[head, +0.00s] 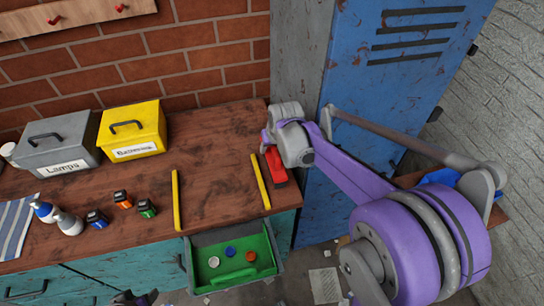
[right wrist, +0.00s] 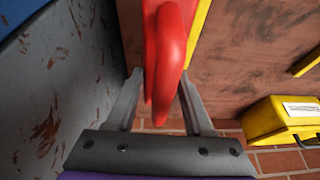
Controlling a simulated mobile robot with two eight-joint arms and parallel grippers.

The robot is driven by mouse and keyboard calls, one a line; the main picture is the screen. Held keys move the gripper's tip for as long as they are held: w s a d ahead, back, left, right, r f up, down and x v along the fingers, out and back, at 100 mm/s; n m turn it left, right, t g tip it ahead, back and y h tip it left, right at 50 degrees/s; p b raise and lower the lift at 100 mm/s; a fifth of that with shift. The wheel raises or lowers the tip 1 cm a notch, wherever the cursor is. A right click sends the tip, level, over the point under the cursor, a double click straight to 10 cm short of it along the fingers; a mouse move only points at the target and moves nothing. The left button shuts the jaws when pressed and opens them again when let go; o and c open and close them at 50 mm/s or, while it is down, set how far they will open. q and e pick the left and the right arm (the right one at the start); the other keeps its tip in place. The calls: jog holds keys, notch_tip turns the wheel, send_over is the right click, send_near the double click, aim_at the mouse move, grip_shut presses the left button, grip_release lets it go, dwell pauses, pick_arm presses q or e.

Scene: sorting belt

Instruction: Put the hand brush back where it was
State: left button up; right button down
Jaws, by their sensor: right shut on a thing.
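The red hand brush (head: 277,168) is at the right end of the wooden bench top, just right of a yellow strip (head: 261,182). I cannot tell whether it touches the bench. My right gripper (head: 268,144) is at the brush's far end, near the blue locker. In the right wrist view the brush's red handle (right wrist: 171,50) runs between the two fingers of the right gripper (right wrist: 162,88), which is shut on it. My left gripper (head: 133,298) shows only as a small dark part at the bottom edge; its jaws cannot be made out.
A second yellow strip (head: 176,200) lies left on the bench. Grey (head: 45,142) and yellow (head: 132,130) lidded boxes stand at the back; bottles and small coloured blocks stand in front. A green drawer (head: 205,266) is open below. The blue locker (head: 375,95) stands close on the right.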

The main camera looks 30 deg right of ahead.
aim_at(275, 148)
jog(key=shift+f, duration=1.75)
jog(key=shift+f, duration=0.1)
jog(key=shift+c, duration=1.4)
grip_release()
jog(key=shift+r, duration=0.2)
jog(key=p+v, duration=0.1)
jog(key=v, duration=1)
jog(key=shift+r, duration=0.15)
jog(key=shift+s+a+r, duration=0.1)
jog(key=shift+s+r, duration=0.1)
jog(key=shift+s, duration=0.05)
jog(key=s+a+f+n, duration=0.1)
jog(key=s+a+f, duration=0.2)
jog(key=s, duration=0.6)
jog(key=s+a+f+n, duration=0.1)
jog(key=s+a+f, duration=0.2)
jog(key=s+a, duration=0.3)
jog(key=s, duration=0.4)
jog(key=shift+a+f+n+t+y, duration=0.3)
jog(key=shift+a+f+n, duration=0.1)
